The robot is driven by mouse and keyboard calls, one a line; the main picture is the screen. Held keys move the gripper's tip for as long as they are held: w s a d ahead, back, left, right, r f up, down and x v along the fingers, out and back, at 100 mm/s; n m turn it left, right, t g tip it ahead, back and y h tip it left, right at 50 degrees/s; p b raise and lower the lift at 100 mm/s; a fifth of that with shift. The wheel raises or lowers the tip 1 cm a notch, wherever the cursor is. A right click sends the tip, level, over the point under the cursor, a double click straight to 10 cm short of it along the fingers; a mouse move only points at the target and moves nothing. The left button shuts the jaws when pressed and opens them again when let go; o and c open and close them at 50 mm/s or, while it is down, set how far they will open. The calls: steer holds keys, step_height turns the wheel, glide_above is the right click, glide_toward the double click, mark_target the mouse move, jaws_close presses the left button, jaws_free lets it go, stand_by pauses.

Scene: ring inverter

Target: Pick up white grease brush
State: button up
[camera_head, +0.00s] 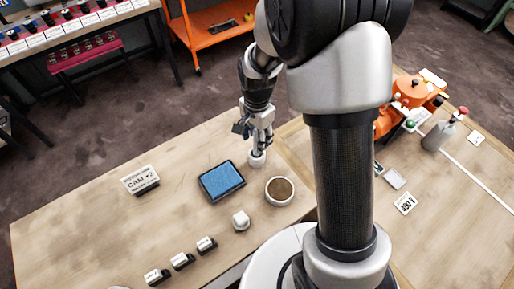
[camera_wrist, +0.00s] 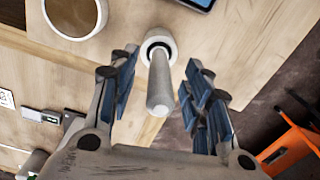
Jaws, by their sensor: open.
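The white grease brush (camera_wrist: 160,80) stands upright on the wooden table, its pale handle pointing up toward the wrist camera from a round white base with a dark ring. In the head view only its white base (camera_head: 257,160) shows clearly, below my gripper. My gripper (camera_wrist: 163,88) is open, with one finger on each side of the brush handle and visible gaps to both. In the head view my gripper (camera_head: 257,140) is over the brush near the table's far edge, and its fingers hide most of the handle.
A round white cup with brown contents (camera_head: 280,190) and a blue pad in a dark tray (camera_head: 221,181) stand close to the brush. A CAM sign (camera_head: 141,180) and several small labelled blocks (camera_head: 182,261) are farther left. An orange device (camera_head: 411,92) is at right.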

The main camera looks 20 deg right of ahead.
mark_target(256, 144)
step_height(256, 144, down, 4)
steer(key=shift+w+r+b, duration=0.1)
steer(key=shift+r+b, duration=0.05)
steer(key=shift+b, duration=0.4)
steer(key=shift+r, duration=0.1)
steer(key=shift+c, duration=0.6)
jaws_close()
